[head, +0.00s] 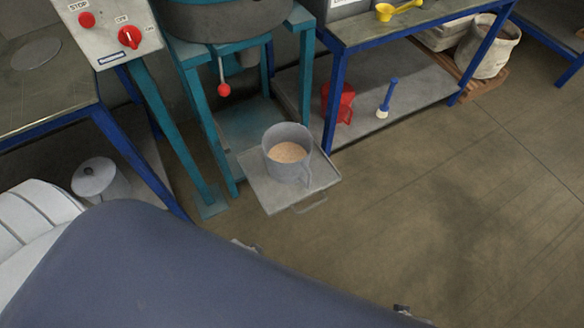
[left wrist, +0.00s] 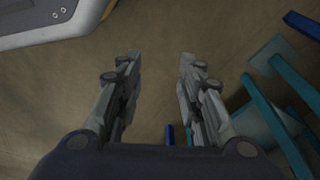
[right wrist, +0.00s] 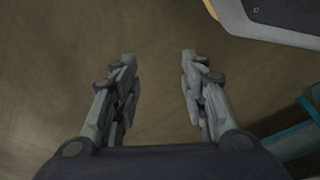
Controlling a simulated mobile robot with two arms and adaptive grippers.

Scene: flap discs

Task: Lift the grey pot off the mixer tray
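The grey pot (head: 287,160) stands upright on the mixer tray (head: 258,192), below the teal mixer stand. It holds a light tan granular material, and a handle shows on its right side. The tray sticks out at the front of the stand. My left gripper (left wrist: 158,58) is open and empty above bare floor in the left wrist view. My right gripper (right wrist: 158,55) is open and empty above bare floor in the right wrist view. Neither wrist view shows the pot. In the head view, only small bits of gripper may peek past my dark body, so their distance to the pot is unclear.
Teal mixer legs (head: 187,115) flank the tray, and a red-knobbed lever (head: 223,89) hangs above it. A control box (head: 108,30) stands left. A blue-legged shelf (head: 400,85) at right holds a red jug (head: 338,103) and a blue-handled brush (head: 388,98). Floor at right is clear.

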